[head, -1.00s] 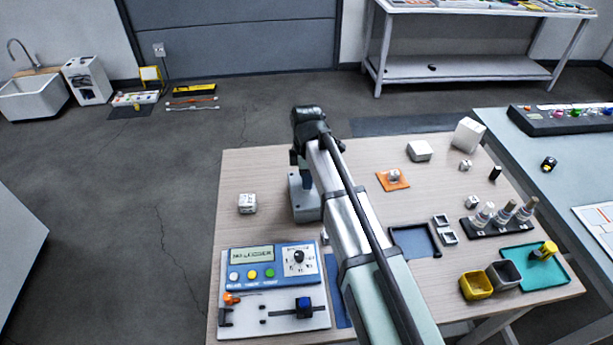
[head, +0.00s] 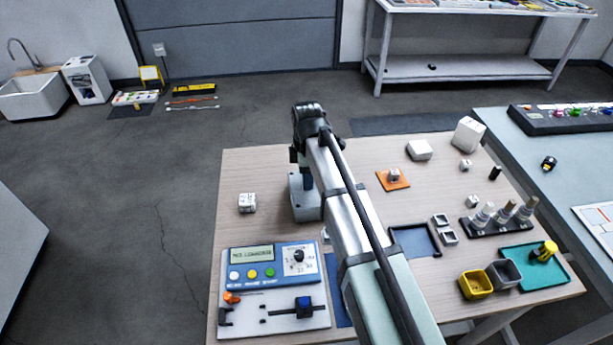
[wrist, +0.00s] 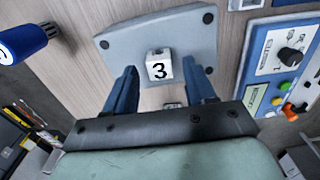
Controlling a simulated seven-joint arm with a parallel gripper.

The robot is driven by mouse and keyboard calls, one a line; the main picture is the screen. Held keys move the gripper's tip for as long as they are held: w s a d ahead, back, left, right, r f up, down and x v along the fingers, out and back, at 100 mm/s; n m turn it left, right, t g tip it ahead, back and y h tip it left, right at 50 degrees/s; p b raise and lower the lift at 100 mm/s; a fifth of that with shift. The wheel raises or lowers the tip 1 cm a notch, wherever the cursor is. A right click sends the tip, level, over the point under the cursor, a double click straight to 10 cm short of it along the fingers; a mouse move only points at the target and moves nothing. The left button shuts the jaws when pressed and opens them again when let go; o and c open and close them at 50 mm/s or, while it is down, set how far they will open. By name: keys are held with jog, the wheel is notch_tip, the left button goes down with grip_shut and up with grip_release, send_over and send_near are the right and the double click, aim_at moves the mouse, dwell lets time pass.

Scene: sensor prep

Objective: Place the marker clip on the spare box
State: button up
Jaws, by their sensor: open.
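My gripper (wrist: 163,88) is open and empty, pointing down over a grey plate (wrist: 115,45). A white cube marked 3 (wrist: 160,64) sits on the plate, just beyond and between the fingertips. In the head view my gripper (head: 303,184) is at the grey plate (head: 306,208), largely behind my own arm. I cannot tell for certain which object is the marker clip. I cannot tell which is the spare box either; a white box (head: 419,150) and a larger white block (head: 467,133) stand at the table's back right.
A blue-and-white console (head: 273,262) is at the near left. A white cube (head: 247,203) is left of the plate. An orange mat (head: 381,183), bottle rack (head: 482,229), yellow bin (head: 475,284) and green tray (head: 558,271) are right. A blue cylinder (wrist: 22,42) is near the plate.

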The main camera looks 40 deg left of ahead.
notch_tip(320, 180, up, 11)
jog(key=shift+r, duration=0.2)
dwell(0.3)
